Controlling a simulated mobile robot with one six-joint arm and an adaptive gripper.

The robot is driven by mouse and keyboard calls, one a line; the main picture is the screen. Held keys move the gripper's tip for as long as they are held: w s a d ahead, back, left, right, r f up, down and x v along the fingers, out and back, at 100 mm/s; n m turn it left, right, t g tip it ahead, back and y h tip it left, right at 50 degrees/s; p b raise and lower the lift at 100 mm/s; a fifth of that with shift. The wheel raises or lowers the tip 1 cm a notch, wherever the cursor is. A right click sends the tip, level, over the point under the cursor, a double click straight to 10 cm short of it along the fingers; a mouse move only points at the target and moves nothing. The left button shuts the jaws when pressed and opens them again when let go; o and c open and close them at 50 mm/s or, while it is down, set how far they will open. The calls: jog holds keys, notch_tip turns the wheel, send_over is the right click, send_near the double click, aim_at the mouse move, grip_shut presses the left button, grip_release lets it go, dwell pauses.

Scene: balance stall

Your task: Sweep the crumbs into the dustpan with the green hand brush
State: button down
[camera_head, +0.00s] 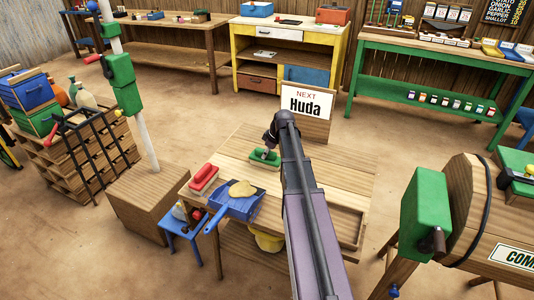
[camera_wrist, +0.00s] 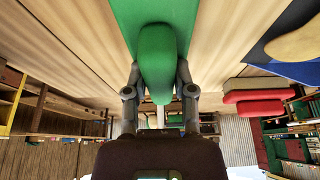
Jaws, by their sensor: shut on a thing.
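In the wrist view the dustpan (camera_wrist: 262,52) shows at right. No separate crumbs are distinguishable.
A red brush (camera_head: 203,178) lies at the table's left edge, left of the dustpan. A sign reading "NEXT Huda" (camera_head: 306,105) stands behind the table. A wooden tray (camera_head: 347,226) is at front right. The middle tabletop looks bare.

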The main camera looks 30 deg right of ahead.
jog(key=shift+s+d+f, duration=0.1)
jog(key=shift+s+d, duration=0.35)
jog(key=shift+s, duration=0.3)
jog(key=shift+s+a, duration=0.5)
jog(key=shift+a, duration=0.2)
jog(key=shift+s+a, duration=0.5)
jog(key=shift+a, duration=0.15)
jog(key=shift+s+a, duration=0.95)
jog(key=shift+a, duration=0.3)
jog(key=shift+a, duration=0.1)
jog(key=shift+s+a, duration=1.1)
jog(key=shift+a, duration=0.15)
